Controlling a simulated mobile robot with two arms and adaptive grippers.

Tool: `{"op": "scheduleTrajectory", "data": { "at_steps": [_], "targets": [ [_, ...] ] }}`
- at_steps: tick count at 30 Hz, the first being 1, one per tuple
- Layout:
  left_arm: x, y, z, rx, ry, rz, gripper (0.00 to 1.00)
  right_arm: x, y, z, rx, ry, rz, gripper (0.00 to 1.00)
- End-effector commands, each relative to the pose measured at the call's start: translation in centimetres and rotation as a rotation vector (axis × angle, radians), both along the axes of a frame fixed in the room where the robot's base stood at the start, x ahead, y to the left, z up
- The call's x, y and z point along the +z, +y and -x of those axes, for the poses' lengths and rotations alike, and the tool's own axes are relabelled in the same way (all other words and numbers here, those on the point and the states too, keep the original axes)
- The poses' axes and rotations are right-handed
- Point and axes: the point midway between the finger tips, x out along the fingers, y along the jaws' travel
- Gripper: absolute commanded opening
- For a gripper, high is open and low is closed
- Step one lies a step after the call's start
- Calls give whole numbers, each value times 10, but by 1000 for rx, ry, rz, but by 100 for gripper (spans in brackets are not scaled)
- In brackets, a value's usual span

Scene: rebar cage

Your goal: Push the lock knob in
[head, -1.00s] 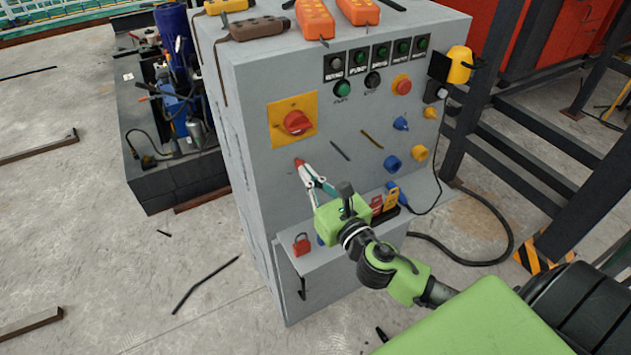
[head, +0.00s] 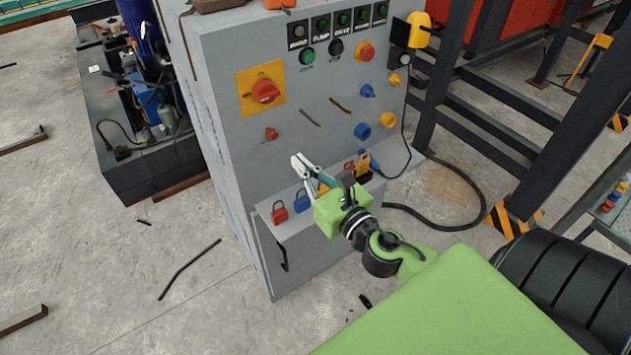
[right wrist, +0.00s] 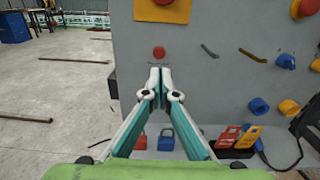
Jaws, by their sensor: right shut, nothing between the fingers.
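The small red knob (head: 271,133), which I take to be the lock knob, sits on the grey cabinet front below the yellow-plated red rotary switch (head: 264,91). It also shows in the right wrist view (right wrist: 159,53), just above my fingertips. My right gripper (head: 296,160) is shut and empty, with its tips below and to the right of the knob in the head view. The tips look apart from the knob. In the right wrist view the shut fingertips (right wrist: 159,72) point at the panel. How deep the knob sits is hard to tell. My left gripper is out of view.
Padlocks, one red (head: 279,211) and one blue (head: 301,201), stand on the cabinet's lower ledge. Blue and yellow knobs (head: 362,131) stick out at the panel's right. A black cable (head: 450,226) runs to the floor. Open concrete floor lies left.

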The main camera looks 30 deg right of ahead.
Motion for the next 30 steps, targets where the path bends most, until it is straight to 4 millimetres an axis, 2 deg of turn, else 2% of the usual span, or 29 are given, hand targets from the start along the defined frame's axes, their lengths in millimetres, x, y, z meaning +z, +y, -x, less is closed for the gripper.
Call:
{"op": "scheduleTrajectory", "data": {
  "at_steps": [1,4,12,30],
  "targets": [
    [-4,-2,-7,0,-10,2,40,-4,0,9,0,4,-1,0],
    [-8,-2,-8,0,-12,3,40,-3,0,23,0,2,1,0],
    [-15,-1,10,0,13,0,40,-1,0,45,0,2,0,0],
    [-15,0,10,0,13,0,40,0,0,48,0,0,0,0]
  ]
}}
